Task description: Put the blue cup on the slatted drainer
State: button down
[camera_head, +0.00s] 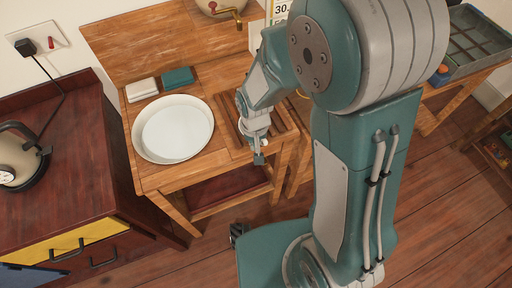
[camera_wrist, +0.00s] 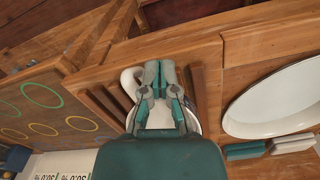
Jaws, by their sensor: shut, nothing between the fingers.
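The slatted drainer (camera_head: 226,116) is set in the wooden counter, right of the white basin; its slats also show in the wrist view (camera_wrist: 107,101). My gripper (camera_head: 259,158) is shut and empty over the drainer's near end, and its closed fingers (camera_wrist: 161,78) point down. A pale curved piece (camera_wrist: 127,82), perhaps a cup with a handle, shows behind the fingers over the drainer; my gripper hides most of it. I cannot tell whether it is the blue cup, or whether it touches the fingers.
The white basin (camera_head: 173,129) is left of the drainer, with a white block (camera_head: 141,90) and a teal block (camera_head: 178,77) behind it. A kettle (camera_head: 22,160) stands on the left cabinet. A small blue object with an orange top (camera_head: 441,74) is at right, by a grey tray (camera_head: 470,48).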

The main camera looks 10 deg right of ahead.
jog(key=shift+w, duration=0.55)
jog(key=shift+w, duration=1.2)
jog(key=shift+s, duration=0.1)
